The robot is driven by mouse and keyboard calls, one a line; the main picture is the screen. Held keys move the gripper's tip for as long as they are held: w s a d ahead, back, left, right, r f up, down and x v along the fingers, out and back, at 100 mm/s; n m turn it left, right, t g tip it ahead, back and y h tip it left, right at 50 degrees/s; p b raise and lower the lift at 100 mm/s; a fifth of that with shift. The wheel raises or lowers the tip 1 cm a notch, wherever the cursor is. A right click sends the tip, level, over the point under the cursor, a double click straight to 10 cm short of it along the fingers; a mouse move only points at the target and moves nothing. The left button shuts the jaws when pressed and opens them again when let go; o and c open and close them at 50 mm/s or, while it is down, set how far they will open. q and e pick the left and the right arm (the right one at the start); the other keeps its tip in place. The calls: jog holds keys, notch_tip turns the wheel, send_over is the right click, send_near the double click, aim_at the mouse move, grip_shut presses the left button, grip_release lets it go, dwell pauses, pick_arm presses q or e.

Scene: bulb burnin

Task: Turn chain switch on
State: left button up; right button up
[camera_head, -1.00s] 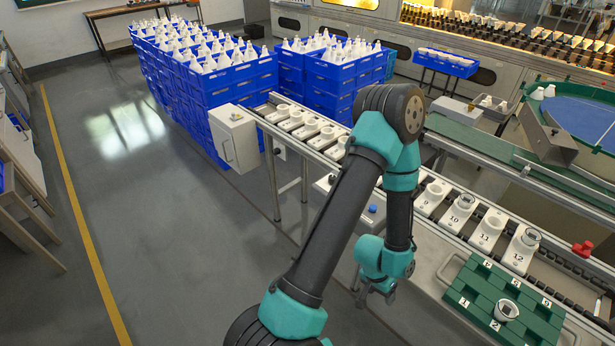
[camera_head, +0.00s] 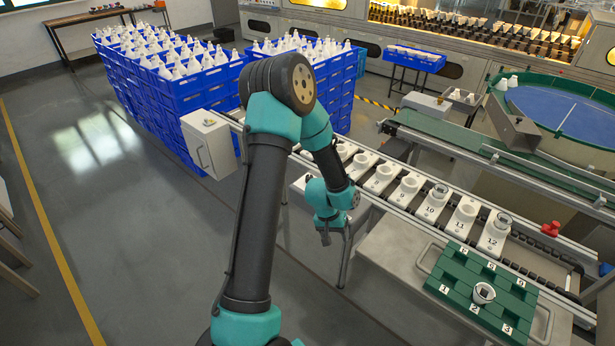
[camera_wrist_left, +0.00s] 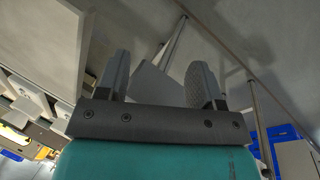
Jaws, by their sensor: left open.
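My left gripper (camera_head: 326,236) hangs down beside the front side of the chain conveyor (camera_head: 400,207), low and at its left part. In the left wrist view its two fingers (camera_wrist_left: 160,82) are apart, with a pale grey plate-like shape showing between them. I cannot tell whether they touch it. I cannot make out the chain switch for certain; my arm covers part of the conveyor's front side. My right gripper is not in view.
White numbered holders (camera_head: 436,200) ride on the conveyor. A green numbered tray (camera_head: 458,268) holds one white piece (camera_head: 484,293). A red knob (camera_head: 550,228) sits at the right. A white box (camera_head: 208,142) and stacked blue crates (camera_head: 180,125) stand behind my arm.

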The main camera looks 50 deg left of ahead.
pick_arm(q)
jog(key=w+a+r+n, duration=0.2)
jog(key=w+a+r, duration=0.4)
jog(key=a, duration=0.2)
notch_tip(320, 180, up, 15)
jog(key=n+g+y, duration=0.1)
jog(key=n+y, duration=0.2)
jog(key=n, duration=0.2)
send_over(309, 177)
jog(key=shift+w, duration=0.1)
jog(key=shift+f, duration=0.15)
notch_tip(309, 177, down, 17)
jog(key=shift+f, duration=0.1)
jog(key=shift+c, duration=0.2)
jog(key=c, duration=0.9)
